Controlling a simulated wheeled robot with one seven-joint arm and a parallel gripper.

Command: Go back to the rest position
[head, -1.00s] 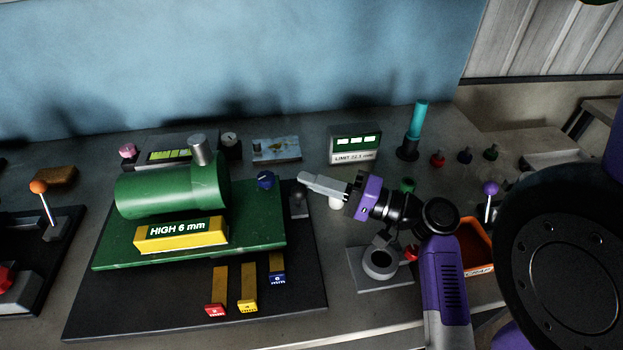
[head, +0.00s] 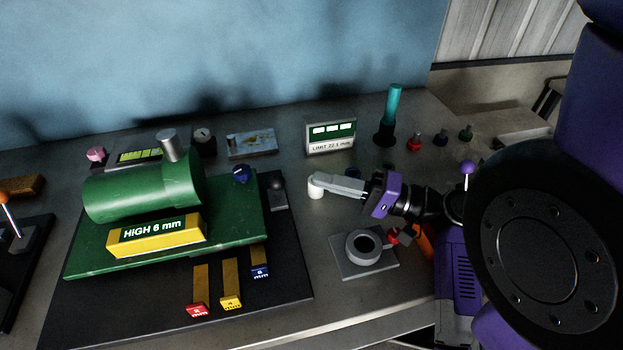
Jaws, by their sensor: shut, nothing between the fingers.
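My gripper (head: 322,183) is shut and empty. It points left above the table, just right of the black base plate and near a small white knob or cup (head: 316,190). I cannot tell whether it touches that white piece. The green machine (head: 145,185) stands on the black plate (head: 275,285) left of my gripper, with a yellow "HIGH 6 mm" block (head: 157,236) at its front. My own purple and black arm fills the right side and hides part of the table.
A grey plate with a ring (head: 364,245) lies below my gripper. A "LIMIT 22.1 mm" display (head: 330,136) and a teal-handled post (head: 391,115) stand behind it. A purple-knobbed lever (head: 467,170) and an orange tray (head: 426,242) are close to my arm. Red, yellow and blue tabs lie at the front.

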